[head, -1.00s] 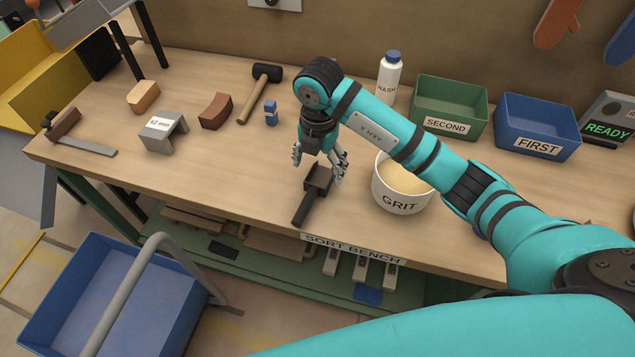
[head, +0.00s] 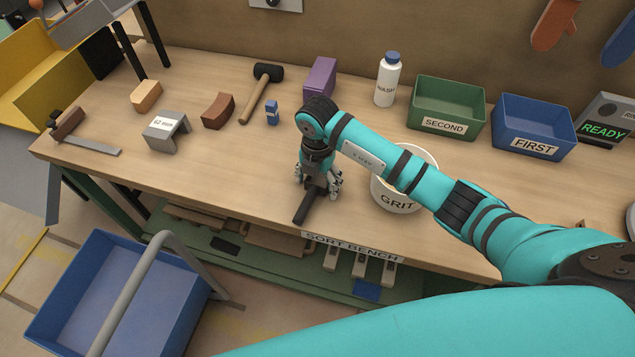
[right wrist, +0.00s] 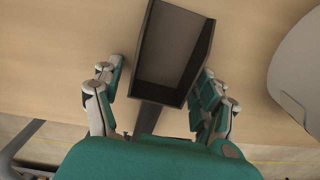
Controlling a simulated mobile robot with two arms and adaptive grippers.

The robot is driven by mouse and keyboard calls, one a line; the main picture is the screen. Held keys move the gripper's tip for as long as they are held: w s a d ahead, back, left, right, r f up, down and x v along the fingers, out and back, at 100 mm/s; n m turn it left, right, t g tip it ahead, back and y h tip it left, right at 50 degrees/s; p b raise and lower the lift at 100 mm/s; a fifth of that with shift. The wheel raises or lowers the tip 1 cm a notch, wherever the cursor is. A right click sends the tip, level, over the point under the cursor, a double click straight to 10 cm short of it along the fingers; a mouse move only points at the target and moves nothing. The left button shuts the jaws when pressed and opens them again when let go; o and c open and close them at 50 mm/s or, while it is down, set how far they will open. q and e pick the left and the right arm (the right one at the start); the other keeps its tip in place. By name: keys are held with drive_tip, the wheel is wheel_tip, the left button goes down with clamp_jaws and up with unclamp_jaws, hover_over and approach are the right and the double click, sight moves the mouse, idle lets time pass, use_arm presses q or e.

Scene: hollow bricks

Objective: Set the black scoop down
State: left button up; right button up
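The black scoop (head: 307,207) lies on the front part of the wooden bench, left of the white GRIT tub (head: 397,200), its handle toward the front edge. In the right wrist view its open square pan (right wrist: 172,55) faces the camera, looks empty, and its handle runs back under my palm. My right gripper (head: 318,186) is low over the scoop, fingers pointing down on either side. In the right wrist view the gripper (right wrist: 158,88) is open; a gap shows left of the scoop, while the right finger is close to it, contact unclear. My left gripper is out of view.
A bottle (head: 387,80), green bin (head: 447,107) and blue bin (head: 535,127) stand at the back right. The bench is clear left of the scoop.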

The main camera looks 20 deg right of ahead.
drive_tip(key=c, duration=1.2)
